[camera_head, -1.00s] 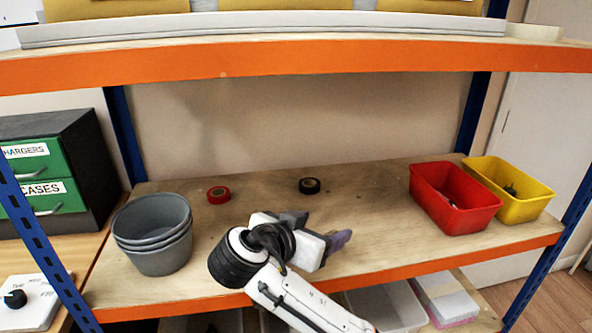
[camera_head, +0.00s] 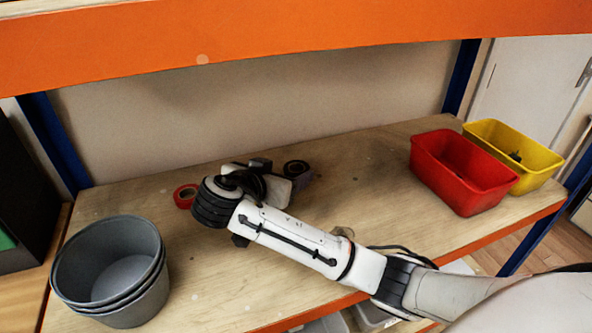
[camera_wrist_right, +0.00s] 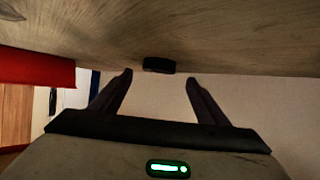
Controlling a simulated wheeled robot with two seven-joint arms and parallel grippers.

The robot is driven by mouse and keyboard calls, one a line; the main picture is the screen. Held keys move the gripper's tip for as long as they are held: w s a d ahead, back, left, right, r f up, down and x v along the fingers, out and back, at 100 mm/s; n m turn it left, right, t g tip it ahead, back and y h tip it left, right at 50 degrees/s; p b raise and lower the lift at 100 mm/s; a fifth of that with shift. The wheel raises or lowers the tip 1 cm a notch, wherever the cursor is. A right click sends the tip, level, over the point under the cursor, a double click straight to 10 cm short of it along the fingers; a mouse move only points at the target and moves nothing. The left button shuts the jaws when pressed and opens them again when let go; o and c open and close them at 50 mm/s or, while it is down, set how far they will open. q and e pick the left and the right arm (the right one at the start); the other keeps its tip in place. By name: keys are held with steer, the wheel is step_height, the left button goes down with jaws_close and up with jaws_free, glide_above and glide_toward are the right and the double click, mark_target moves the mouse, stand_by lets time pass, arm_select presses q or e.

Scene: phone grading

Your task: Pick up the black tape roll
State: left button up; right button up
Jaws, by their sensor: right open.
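The black tape roll (camera_head: 296,167) lies on the wooden shelf towards the back, partly hidden behind my right gripper in the head view. It also shows in the right wrist view (camera_wrist_right: 158,65), between and beyond the fingertips, resting on the shelf surface. My right gripper (camera_head: 300,180) is close in front of the roll. In the right wrist view its two fingers (camera_wrist_right: 160,76) are spread apart with nothing between them. I cannot tell from these views whether a finger touches the roll. My left gripper is not in view.
A red tape roll (camera_head: 185,196) lies left of my right wrist. Nested grey buckets (camera_head: 150,290) stand at the front left. A red bin (camera_head: 432,165) and a yellow bin (camera_head: 545,160) stand at the right. An orange-edged upper shelf (camera_head: 300,40) spans above. The shelf's middle right is clear.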

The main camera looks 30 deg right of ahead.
mark_target(299, 166)
steer(key=x, duration=0.4)
steer(key=shift+d+f, duration=0.2)
steer(key=shift+d, duration=0.15)
steer(key=shift+c, duration=0.2)
steer(key=c, duration=1.1)
steer(key=shift+r, duration=0.1)
